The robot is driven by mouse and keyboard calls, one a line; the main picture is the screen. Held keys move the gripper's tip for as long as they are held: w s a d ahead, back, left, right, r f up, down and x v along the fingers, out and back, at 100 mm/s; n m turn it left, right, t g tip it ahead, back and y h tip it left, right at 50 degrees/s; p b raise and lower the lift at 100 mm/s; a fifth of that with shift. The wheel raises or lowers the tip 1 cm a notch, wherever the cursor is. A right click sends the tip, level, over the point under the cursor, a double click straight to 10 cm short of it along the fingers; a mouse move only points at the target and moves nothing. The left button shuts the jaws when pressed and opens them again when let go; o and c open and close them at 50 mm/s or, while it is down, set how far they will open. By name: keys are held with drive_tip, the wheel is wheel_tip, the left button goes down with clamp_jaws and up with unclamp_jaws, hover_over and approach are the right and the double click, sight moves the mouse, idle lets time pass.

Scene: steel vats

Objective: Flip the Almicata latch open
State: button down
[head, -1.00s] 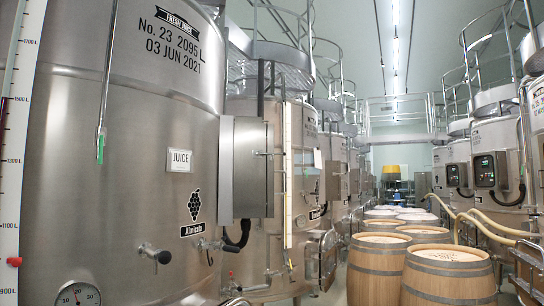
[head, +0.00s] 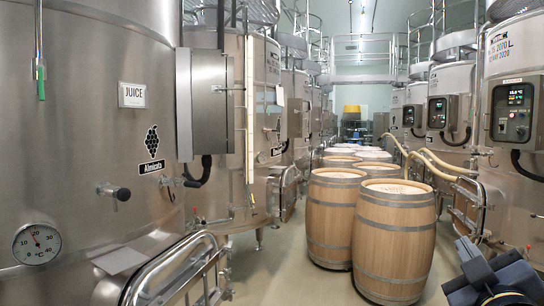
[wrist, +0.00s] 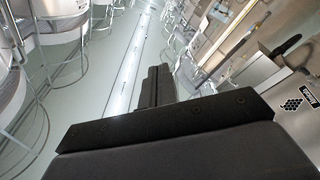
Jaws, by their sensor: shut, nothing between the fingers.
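The steel vat with the Almicata label (head: 152,148) fills the left of the head view. A hatch with a tubular steel frame (head: 180,262) sits low on its front, partly cut off by the bottom edge. I cannot tell which part there is the latch. A black-handled valve (head: 113,192) sticks out above it. My gripper (wrist: 157,72) is shut and empty in the wrist view, apart from any vat. The vat's grape label (wrist: 292,104) shows at the right edge of the tilted wrist view. A dark part of my arm shows at the lower right of the head view.
Wooden barrels (head: 395,240) stand in rows down the middle of the aisle. A grey control box (head: 204,103) juts from the vat. More vats with panels (head: 512,112) and hoses line the right. Some floor (head: 270,275) is clear between hatch and barrels.

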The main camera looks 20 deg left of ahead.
drive_tip(key=s+a+r+n+t+y, duration=0.1)
drive_tip(key=s+a+r+n+y, duration=0.15)
drive_tip(key=r+n+y, duration=0.45)
drive_tip(key=s+a+r+n+t+y, duration=0.1)
drive_tip(key=a+r+n+y, duration=0.3)
drive_tip(key=r, duration=0.5)
drive_tip(key=s+a+r+n+g+y, duration=0.3)
drive_tip(key=s+n+g+y, duration=0.2)
drive_tip(key=n+g, duration=0.6)
drive_tip(key=s+a+r+n+g+y, duration=0.3)
drive_tip(key=s+n+g+y, duration=0.3)
drive_tip(key=n+g, duration=0.5)
drive_tip(key=n+y, duration=0.2)
drive_tip(key=n, duration=0.1)
drive_tip(key=shift+p, duration=0.35)
